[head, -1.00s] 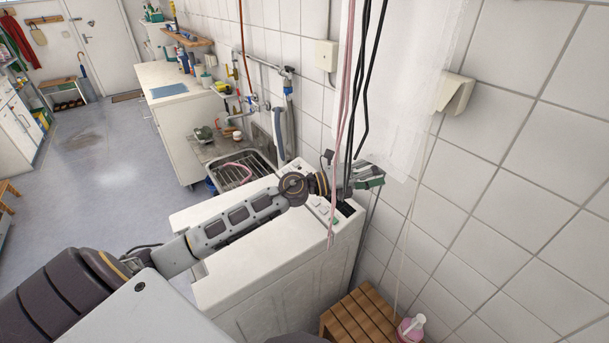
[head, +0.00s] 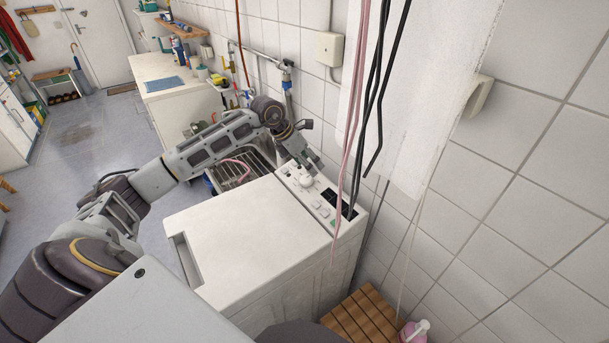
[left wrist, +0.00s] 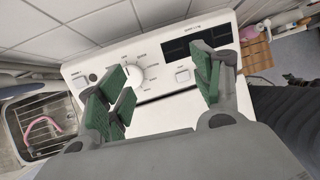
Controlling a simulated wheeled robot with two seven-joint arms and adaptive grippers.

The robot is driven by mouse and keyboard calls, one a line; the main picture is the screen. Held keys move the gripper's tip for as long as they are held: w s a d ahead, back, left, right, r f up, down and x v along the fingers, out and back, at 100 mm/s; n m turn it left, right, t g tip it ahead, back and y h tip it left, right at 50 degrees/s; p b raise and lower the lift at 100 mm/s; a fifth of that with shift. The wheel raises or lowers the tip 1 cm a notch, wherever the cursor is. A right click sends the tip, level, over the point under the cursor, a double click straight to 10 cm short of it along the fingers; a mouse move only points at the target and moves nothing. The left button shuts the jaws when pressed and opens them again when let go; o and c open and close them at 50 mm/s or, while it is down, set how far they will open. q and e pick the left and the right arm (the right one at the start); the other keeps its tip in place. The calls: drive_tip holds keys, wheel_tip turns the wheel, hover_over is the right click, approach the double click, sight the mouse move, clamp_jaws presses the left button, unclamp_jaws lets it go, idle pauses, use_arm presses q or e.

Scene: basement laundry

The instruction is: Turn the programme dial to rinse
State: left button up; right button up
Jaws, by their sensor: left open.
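The washing machine (head: 245,235) is white, with its control panel along the back edge by the tiled wall. The round white programme dial (head: 306,181) stands on that panel; the left wrist view shows the dial (left wrist: 133,79) with printed marks around it, too small to read. A dark display (left wrist: 196,44) and a few buttons sit beside it. My left gripper (left wrist: 160,92) is open and empty, its green-padded fingers spread over the panel. The dial shows between the fingers, nearer the left one. Contact cannot be told. In the head view the gripper (head: 306,160) is just beyond the dial. My right gripper is not in view.
Pink and black cables (head: 372,100) and a white cloth (head: 425,100) hang in front of the wall, close to the panel. A sink (head: 240,172) lies beyond the machine. A wooden slatted stool (head: 362,318) and a pink bottle (head: 414,331) are at the lower right.

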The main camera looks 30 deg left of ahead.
use_arm(q)
drive_tip(key=a+y, duration=0.2)
drive_tip(key=a, duration=0.4)
drive_tip(key=shift+s+r+g, duration=0.15)
drive_tip(key=shift+r+g, duration=0.25)
drive_tip(key=shift+r, duration=0.05)
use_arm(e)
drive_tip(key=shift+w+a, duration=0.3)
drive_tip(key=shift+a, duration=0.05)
use_arm(q)
drive_tip(key=shift+a+f, duration=0.1)
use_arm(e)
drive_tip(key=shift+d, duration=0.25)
use_arm(q)
drive_tip(key=p, duration=0.2)
approach(306, 178)
drive_tip(key=x, duration=0.6)
drive_tip(key=shift+f, duration=0.3)
drive_tip(key=shift+x, duration=1.15)
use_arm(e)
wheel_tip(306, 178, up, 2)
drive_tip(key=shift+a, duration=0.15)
